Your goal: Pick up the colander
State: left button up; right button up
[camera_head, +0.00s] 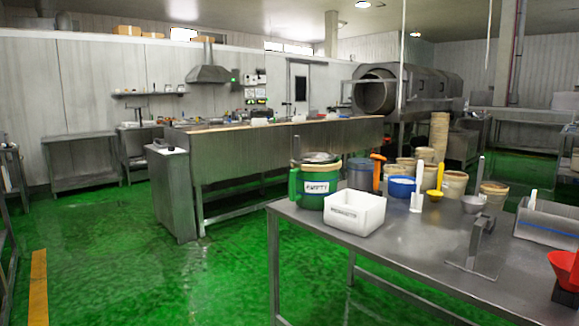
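I cannot make out for certain which thing is the colander. A small grey bowl-shaped piece with a tall handle (473,204) stands on the near steel table (400,250), towards the back. A red bowl-like piece (564,263) sits at the right picture edge, partly cut off, above a dark block. No holes show in any of these at this size. Neither of my grippers is in view.
A green tub marked "EMPTY" (318,187), a white bin (355,213), a white scoop (416,200), a yellow scoop (436,194), a metal stand (474,250) and a steel tray (545,222) are on the table. Its front middle is clear. Green floor lies open at left.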

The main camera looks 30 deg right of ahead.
aim_at(316, 158)
jog(key=z, duration=0.15)
jog(key=i, duration=1.75)
jog(key=z, duration=0.65)
